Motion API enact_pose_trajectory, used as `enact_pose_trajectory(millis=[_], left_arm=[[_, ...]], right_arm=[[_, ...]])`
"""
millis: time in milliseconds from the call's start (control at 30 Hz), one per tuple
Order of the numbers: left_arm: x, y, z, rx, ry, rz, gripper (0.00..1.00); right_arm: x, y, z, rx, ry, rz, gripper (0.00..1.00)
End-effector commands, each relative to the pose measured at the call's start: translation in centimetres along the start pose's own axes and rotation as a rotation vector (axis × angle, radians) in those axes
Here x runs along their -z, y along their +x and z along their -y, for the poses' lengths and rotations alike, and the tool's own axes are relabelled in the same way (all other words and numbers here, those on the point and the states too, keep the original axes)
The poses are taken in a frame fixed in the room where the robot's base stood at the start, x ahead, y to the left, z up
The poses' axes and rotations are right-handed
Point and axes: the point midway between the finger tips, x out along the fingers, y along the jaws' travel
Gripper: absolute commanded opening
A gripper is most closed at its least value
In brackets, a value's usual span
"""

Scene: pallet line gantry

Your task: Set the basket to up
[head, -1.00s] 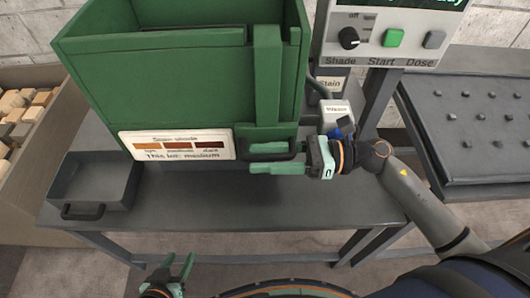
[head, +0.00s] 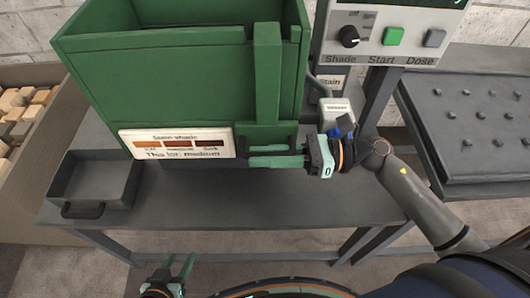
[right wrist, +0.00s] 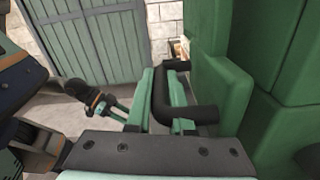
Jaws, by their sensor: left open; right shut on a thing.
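The green box-shaped tank (head: 170,85) stands on the grey table. A green upright slide (head: 267,75) runs down its front to a block with a black bar handle (right wrist: 192,113). No separate basket can be made out, and the tank's inside is mostly hidden. My right gripper (head: 277,155) is at the low front of the slide, its mint fingers shut around the black handle. The right wrist view shows the handle between the fingers. My left gripper (head: 180,268) is open and empty, low in front of the table.
A shade sign (head: 177,143) is on the tank's front. A grey tray (head: 95,180) sits left on the table. A control panel (head: 391,38) with knob and buttons stands right, above a white labelled container (head: 336,108). A studded rack (head: 480,120) is far right. The table front is clear.

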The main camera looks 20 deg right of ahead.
Motion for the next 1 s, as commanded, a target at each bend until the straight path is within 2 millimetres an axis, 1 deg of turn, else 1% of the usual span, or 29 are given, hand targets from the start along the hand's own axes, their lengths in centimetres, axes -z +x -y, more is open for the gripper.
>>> enact_pose_trajectory(millis=[467, 867, 933, 1000], left_arm=[[0.1, 0.0, 0.0, -0.001, 0.0, -0.001, 0.5], [0.6, 0.2, 0.0, 0.0, 0.002, -0.011, 0.5], [0.7, 0.1, 0.0, 0.0, 0.002, -0.012, 0.5], [1.1, -0.3, 0.0, 0.001, 0.002, -0.014, 0.5]], right_arm=[[0.0, 0.0, 0.0, 0.0, 0.0, -0.001, 0.0], [0.0, 0.0, 0.0, 0.0, 0.0, -0.001, 0.0], [-0.2, 0.0, 0.0, 0.0, -0.001, -0.002, 0.0], [-1.0, 0.0, -0.2, -0.001, -0.003, -0.002, 0.0]])
